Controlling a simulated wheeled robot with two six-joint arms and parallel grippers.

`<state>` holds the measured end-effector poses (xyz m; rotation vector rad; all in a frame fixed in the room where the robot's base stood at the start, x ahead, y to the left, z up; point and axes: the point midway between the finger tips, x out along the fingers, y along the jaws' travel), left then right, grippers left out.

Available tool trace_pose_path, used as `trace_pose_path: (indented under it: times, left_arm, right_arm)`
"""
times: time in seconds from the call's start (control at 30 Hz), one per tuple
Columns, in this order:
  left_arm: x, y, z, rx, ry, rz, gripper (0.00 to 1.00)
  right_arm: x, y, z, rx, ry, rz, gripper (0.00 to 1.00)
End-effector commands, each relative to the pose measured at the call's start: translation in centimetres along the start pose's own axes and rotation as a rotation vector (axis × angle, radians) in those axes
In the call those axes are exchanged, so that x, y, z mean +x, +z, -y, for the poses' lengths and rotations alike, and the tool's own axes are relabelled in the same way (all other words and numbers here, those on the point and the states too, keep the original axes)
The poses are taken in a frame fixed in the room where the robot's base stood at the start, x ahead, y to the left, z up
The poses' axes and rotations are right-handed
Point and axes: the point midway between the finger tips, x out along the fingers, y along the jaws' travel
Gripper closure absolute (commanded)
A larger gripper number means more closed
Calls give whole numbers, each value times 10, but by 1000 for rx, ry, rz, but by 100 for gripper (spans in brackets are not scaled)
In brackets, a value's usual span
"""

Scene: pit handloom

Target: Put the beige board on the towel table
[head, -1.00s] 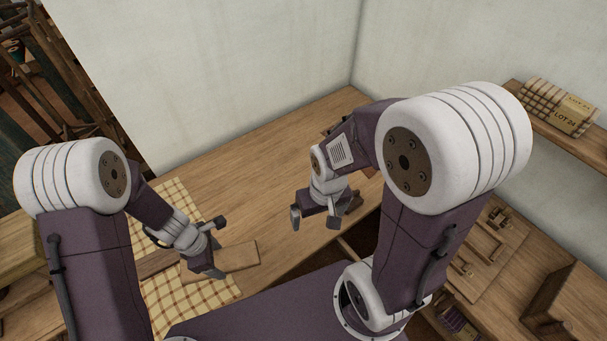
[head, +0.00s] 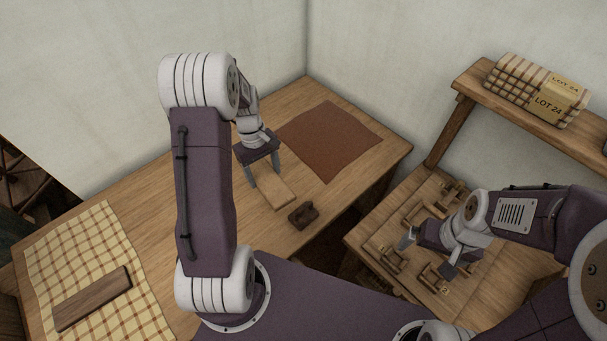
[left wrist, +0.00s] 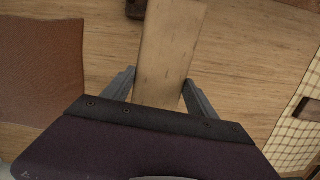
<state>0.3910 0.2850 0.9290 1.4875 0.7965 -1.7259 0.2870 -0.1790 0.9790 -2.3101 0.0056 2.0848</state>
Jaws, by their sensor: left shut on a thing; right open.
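The beige board (head: 274,188) is a flat, pale wooden piece above the long wooden table, left of centre in the head view. My left gripper (head: 263,173) is shut on its far end. The board also shows in the left wrist view (left wrist: 168,50), between the two fingers (left wrist: 158,92). I cannot tell whether it touches the tabletop. Bundled checked towels (head: 535,88) with LOT 24 labels lie on a wooden stand (head: 468,84) at upper right. My right gripper (head: 428,254) is open over a low wooden table with small wooden fittings.
A reddish-brown mat (head: 332,138) lies behind the board. A small dark brown block (head: 303,214) is just right of it. A yellow checked cloth (head: 72,248) with a dark brown board (head: 92,298) lies at the left. The tabletop between cloth and board is clear.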

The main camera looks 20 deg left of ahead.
Motion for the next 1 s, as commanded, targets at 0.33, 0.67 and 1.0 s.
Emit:
trace_pose_path:
  times: [0.33,0.67,1.0]
  left_arm:
    - [10,-28,27,-110,17,-1,82]
    - [62,-34,28,-110,14,4,82]
    - [97,-40,28,-111,14,4,82]
  right_arm:
    - [18,2,0,0,0,0,1]
    - [20,2,0,0,0,0,1]
    - [21,2,0,0,0,0,1]
